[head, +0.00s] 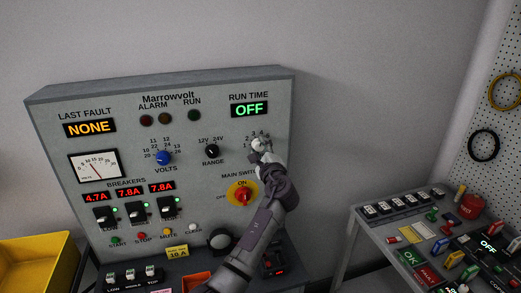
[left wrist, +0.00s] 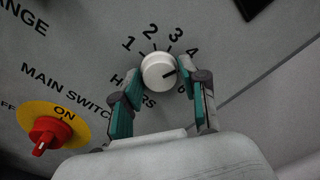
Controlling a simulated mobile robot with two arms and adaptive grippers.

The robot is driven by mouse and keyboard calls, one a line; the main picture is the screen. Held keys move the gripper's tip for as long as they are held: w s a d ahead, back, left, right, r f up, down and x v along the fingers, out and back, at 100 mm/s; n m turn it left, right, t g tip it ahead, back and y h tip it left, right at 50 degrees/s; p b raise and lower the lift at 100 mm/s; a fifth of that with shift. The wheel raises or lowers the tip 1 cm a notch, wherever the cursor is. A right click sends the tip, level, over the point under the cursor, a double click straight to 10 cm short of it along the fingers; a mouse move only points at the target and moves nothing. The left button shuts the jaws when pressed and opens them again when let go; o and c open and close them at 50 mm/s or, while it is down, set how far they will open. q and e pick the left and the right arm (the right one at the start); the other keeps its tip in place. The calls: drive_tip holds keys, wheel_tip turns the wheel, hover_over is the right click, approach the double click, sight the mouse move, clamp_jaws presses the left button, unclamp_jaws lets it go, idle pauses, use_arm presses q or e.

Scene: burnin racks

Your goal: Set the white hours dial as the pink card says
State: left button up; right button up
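The white hours dial (left wrist: 159,71) sits on the grey panel, with numbers 1 to 4 around its top. A dark mark on its face points right, toward the numbers partly covered by a finger. In the head view the dial (head: 259,144) is mostly hidden by my left gripper (head: 264,152). In the left wrist view my left gripper (left wrist: 162,80) is open, one finger on each side of the dial, with small gaps visible. My right gripper is out of view.
The red main switch (left wrist: 44,136) on its yellow plate is close by, left of the fingers. The black range knob (head: 211,151) and blue volts knob (head: 164,158) are farther left. A side table (head: 367,237) with small parts stands at right.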

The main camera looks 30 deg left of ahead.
use_arm(q)
drive_tip(key=shift+o, duration=1.1)
drive_tip(key=v, duration=1.2)
drive_tip(key=shift+f, duration=0.1)
